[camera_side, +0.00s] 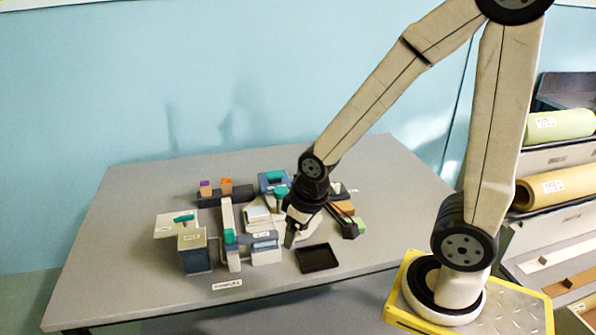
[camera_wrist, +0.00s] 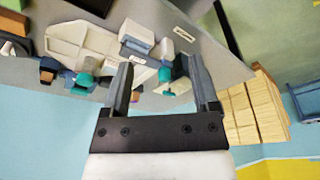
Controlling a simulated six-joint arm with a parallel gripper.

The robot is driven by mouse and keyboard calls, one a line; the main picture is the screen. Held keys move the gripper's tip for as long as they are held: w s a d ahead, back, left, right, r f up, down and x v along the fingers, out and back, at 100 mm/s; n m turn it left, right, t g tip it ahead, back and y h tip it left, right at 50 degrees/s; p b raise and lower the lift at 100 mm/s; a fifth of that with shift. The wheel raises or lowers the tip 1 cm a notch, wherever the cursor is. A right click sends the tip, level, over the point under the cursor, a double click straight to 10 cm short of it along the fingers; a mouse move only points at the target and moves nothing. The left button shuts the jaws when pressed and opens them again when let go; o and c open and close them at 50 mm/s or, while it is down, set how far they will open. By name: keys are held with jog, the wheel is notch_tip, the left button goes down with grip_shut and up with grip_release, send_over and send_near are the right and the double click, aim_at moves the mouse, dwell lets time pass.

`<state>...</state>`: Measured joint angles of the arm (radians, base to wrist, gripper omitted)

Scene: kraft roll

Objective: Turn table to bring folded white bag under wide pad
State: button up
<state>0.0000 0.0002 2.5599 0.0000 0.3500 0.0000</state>
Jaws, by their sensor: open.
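My gripper (camera_side: 290,236) is open and points down over the front right of a cluster of small devices on the grey table. In the wrist view its two fingers (camera_wrist: 162,75) stand apart with nothing held between them. A broad off-white piece with raised lighter parts, possibly the turn table (camera_wrist: 72,50), lies left of the fingers in the wrist view. White parts of the cluster (camera_side: 258,213) show left of my gripper in the side view, partly hidden by it. I cannot tell the folded white bag or the wide pad apart from the other pale parts.
A grey-blue box (camera_side: 194,250) stands at the cluster's left. Teal-topped parts (camera_side: 230,237) stand beside it. A black tray (camera_side: 318,258) lies to the right of my gripper. Orange and purple pieces (camera_side: 226,186) sit at the back. The table's left side is clear.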

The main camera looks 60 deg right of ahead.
jog(key=shift+o, duration=1.1)
jog(key=m+g, duration=0.3)
jog(key=m, duration=1.5)
send_over(281, 190)
notch_tip(281, 190, down, 3)
jog(key=shift+d+f, duration=0.1)
jog(key=shift+f, duration=3.9)
